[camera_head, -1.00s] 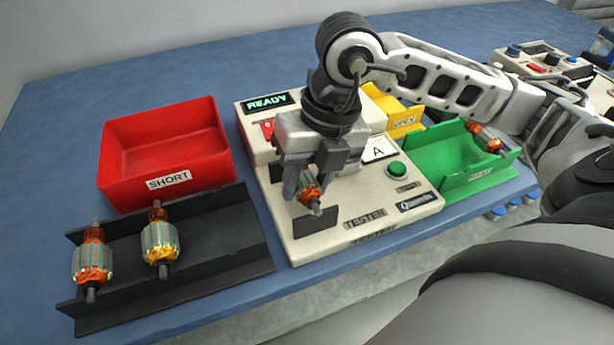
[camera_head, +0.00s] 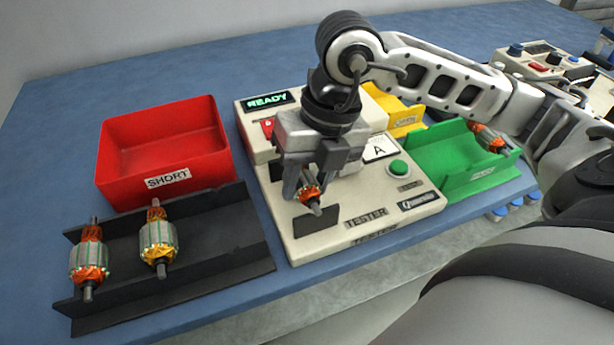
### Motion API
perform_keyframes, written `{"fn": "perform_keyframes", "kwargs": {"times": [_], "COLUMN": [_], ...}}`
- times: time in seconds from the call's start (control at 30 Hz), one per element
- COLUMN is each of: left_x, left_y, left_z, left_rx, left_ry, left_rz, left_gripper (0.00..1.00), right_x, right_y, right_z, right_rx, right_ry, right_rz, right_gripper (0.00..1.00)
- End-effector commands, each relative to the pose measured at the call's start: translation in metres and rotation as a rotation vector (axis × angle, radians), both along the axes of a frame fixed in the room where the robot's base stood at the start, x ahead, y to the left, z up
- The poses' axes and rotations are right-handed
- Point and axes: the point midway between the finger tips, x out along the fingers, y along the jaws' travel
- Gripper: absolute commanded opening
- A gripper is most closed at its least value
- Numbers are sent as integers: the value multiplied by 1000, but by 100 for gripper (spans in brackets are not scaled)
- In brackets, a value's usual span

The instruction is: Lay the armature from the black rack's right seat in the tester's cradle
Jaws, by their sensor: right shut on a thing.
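My right gripper (camera_head: 312,190) is shut on an armature (camera_head: 311,194) with orange windings, over the front left part of the cream tester (camera_head: 350,236). The fingers hide most of the armature; its shaft end points toward the front. A dark cradle plate (camera_head: 316,226) shows just under and in front of it. I cannot tell whether the armature touches the cradle. The tester's screen reads READY. The black rack (camera_head: 225,240) stands to the left, its right part bare, with two armatures (camera_head: 89,257) (camera_head: 158,241) in its left and middle. My left gripper is not in view.
A red SHORT bin (camera_head: 165,150) stands behind the rack. A green tray (camera_head: 455,158) with an armature (camera_head: 488,138) at its far end is right of the tester. A yellow tray (camera_head: 402,117) is behind. A green button (camera_head: 398,167) is on the tester.

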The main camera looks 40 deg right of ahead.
Motion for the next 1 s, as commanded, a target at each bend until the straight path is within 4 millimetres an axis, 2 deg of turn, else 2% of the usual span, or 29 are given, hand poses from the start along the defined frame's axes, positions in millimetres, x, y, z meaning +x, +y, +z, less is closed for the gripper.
{"fn": "perform_keyframes", "kwargs": {"times": [0.83,0.87,0.9,0.93,1.0], "left_x": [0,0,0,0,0], "left_y": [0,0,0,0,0], "left_z": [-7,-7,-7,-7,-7], "left_rx": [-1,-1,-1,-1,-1], "left_ry": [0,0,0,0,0], "left_rz": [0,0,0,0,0], "left_gripper": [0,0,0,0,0], "right_x": [0,0,0,0,0], "right_y": [0,0,0,0,0], "right_z": [-6,-6,-6,-6,-6], "right_rx": [1,1,1,1,1], "right_ry": [-1,-1,-1,-1,-1], "right_rz": [0,0,0,0,0], "right_gripper": [7,41,52,61,61]}}
